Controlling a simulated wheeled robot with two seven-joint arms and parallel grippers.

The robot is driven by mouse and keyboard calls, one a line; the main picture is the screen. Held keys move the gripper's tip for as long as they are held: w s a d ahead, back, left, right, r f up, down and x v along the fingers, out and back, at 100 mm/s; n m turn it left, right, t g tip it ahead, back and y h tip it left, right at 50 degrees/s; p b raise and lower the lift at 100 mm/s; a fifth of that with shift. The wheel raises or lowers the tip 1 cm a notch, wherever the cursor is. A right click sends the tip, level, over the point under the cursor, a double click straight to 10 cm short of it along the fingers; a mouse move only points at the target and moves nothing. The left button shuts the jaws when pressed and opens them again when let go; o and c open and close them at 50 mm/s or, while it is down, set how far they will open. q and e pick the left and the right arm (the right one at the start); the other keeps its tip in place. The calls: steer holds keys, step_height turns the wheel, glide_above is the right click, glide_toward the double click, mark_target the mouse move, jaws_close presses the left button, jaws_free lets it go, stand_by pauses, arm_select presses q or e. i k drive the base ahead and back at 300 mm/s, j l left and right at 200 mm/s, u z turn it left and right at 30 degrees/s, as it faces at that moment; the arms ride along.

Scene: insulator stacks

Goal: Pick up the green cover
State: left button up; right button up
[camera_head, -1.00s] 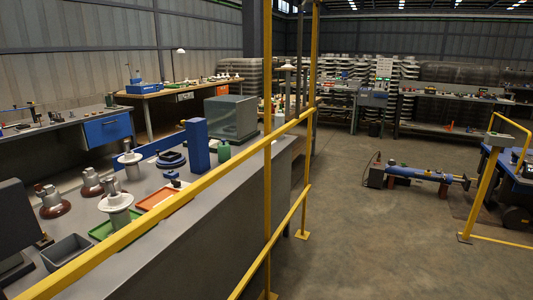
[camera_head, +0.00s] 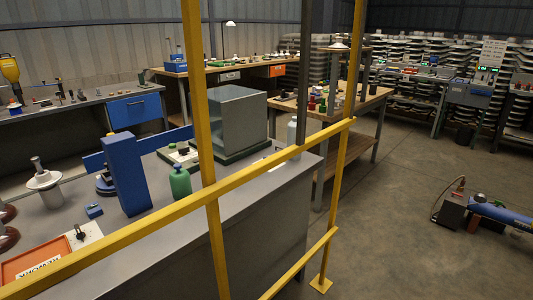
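No plainly green cover stands out. A green bottle (camera_head: 180,181) stands nearer, left of a yellow post. Neither of my grippers is in view, so I cannot see whether they are open or shut.
A yellow railing (camera_head: 130,232) with upright posts crosses in front of the bench. A blue block (camera_head: 126,173) stands on it, with an orange tray (camera_head: 42,262) in front. A wooden workbench (camera_head: 345,112) stands behind.

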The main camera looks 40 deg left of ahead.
mark_target(179, 178)
steer(key=i+u, duration=0.25)
steer(key=i, duration=0.2)
steer(key=i+u, duration=0.25)
steer(key=i, duration=0.2)
steer(key=i+l+u, duration=0.25)
steer(key=i, duration=0.2)
steer(key=i+l+u, duration=0.25)
steer(key=i, duration=0.2)
